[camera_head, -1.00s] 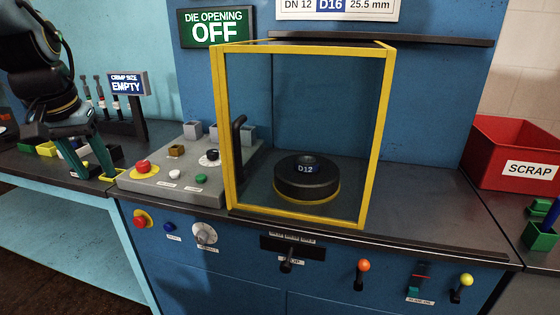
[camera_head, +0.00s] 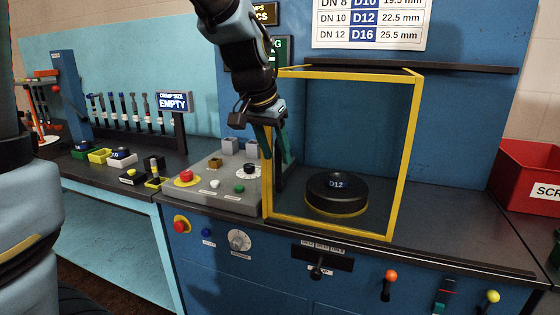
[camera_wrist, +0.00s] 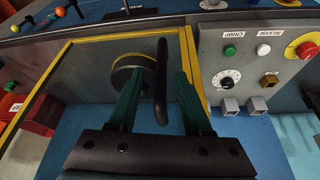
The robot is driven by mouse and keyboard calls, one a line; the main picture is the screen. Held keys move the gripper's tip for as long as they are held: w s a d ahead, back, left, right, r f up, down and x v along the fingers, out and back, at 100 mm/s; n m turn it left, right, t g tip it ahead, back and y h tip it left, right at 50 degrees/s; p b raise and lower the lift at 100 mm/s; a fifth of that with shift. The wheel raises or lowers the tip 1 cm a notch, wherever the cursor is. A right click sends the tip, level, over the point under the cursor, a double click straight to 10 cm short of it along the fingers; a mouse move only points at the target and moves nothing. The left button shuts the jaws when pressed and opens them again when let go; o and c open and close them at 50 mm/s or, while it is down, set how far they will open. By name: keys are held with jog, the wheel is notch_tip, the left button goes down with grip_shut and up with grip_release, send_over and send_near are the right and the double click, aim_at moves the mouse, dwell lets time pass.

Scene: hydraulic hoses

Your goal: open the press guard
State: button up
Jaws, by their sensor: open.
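The press guard (camera_head: 415,130) is a yellow-framed clear box on the press bench, and it is closed around a round black die block (camera_head: 338,190) marked D12. Its black upright handle (camera_wrist: 161,85) is on the guard's left side in the head view. My gripper (camera_head: 280,160) is at that handle. In the wrist view my gripper (camera_wrist: 156,85) has its two green fingers apart, with the handle standing between them. A gap shows on both sides of the handle, and whether either finger touches it I cannot tell. In the head view my fingers partly hide the handle.
A grey control panel (camera_head: 215,190) with buttons and a red stop button (camera_head: 187,176) lies left of the guard, close to my gripper. A red scrap bin (camera_head: 525,175) stands at the right. A dark ledge (camera_head: 470,69) runs above the guard.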

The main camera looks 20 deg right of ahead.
aim_at(277, 157)
jog(key=shift+x, duration=1.9)
jog(key=shift+c, duration=0.4)
grip_shut()
